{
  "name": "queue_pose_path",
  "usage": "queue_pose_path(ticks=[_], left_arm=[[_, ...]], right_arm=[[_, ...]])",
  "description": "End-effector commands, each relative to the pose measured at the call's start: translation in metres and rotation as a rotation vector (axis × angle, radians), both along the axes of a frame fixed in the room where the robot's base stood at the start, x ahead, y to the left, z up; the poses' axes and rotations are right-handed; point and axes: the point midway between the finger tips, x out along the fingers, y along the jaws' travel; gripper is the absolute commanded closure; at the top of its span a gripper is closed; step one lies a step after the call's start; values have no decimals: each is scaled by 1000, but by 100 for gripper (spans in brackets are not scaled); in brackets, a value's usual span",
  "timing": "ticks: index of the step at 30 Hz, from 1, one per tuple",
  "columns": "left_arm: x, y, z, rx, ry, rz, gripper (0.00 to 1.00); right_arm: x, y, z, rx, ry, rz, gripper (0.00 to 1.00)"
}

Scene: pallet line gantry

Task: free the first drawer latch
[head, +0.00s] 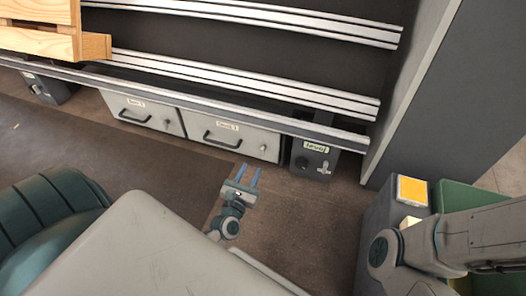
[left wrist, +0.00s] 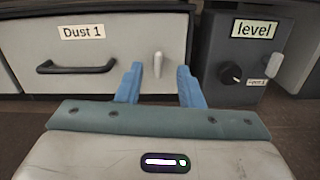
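The drawer labelled "Dust 1" (left wrist: 95,58) has a pale front, a dark bar handle (left wrist: 75,67) and a small upright pale latch (left wrist: 158,63) on its right side. In the head view it is the right-hand drawer (head: 250,139), with its latch (head: 263,147) near the right edge. The drawer looks shut. My left gripper (head: 249,176) is open and empty in front of it. In the left wrist view its blue fingertips (left wrist: 158,82) appear on either side of the latch, apart from it. My right gripper does not show.
A second drawer (head: 145,111) stands to the left. A dark box labelled "level" (left wrist: 250,60) with a knob is close on the right. A metal rail (head: 220,108) runs above the drawers. A green bin (head: 460,196) is at the right. The floor in front is clear.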

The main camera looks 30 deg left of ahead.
Motion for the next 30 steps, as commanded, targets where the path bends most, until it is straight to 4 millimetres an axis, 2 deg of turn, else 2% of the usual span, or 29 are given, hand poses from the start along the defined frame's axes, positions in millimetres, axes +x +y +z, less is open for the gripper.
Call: queue_pose_path(ticks=[1, 5, 8, 15, 21, 25, 30], left_arm=[[-4, 0, -12, -40, 13, 1, 66], [-3, 2, -22, -95, 23, 3, 66], [9, 4, -22, -97, 23, 3, 66], [54, 15, -22, -95, 20, 3, 66], [84, 23, -22, -93, 22, 4, 66], [94, 25, -22, -93, 22, 3, 66], [97, 26, -22, -94, 24, 3, 66]], right_arm=[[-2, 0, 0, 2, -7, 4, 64], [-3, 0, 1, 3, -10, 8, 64], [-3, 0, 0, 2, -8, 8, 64], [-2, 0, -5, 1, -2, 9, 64], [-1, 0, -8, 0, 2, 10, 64], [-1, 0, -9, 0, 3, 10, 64], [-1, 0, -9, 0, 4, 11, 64]])
